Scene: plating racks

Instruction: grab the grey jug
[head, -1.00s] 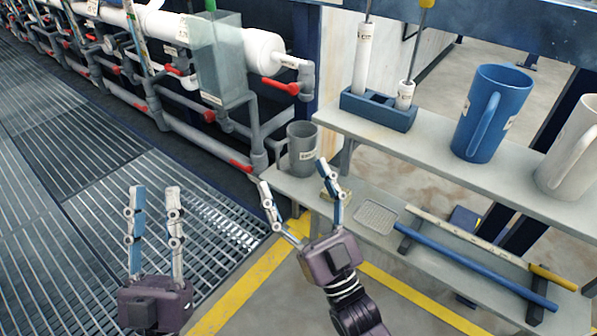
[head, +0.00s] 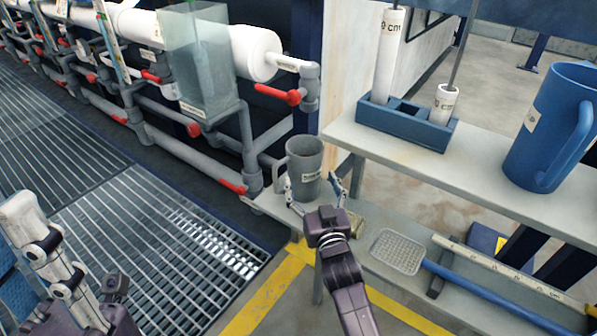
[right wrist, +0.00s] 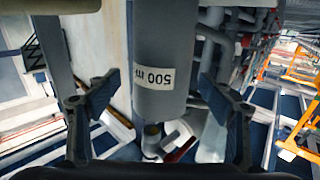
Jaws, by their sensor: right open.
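The grey jug (head: 304,162) stands upright on the lower shelf in the head view, with its handle to the left and a label on its front. In the right wrist view the jug (right wrist: 162,45) fills the middle, with a "500" label, between the two fingers. My right gripper (head: 311,189) is open, its fingertips on either side of the jug's lower part in the picture. I cannot tell whether they touch it. My left gripper (head: 45,255) is at the lower left, partly cut off, its fingers apart and away from the jug.
A blue jug (head: 549,128) and a blue rack (head: 402,122) with cylinders stand on the upper shelf (head: 440,170). The lower shelf holds a mesh scoop (head: 398,252) and a ruler (head: 500,268). Pipes with red valves (head: 291,97) run behind, left of the jug.

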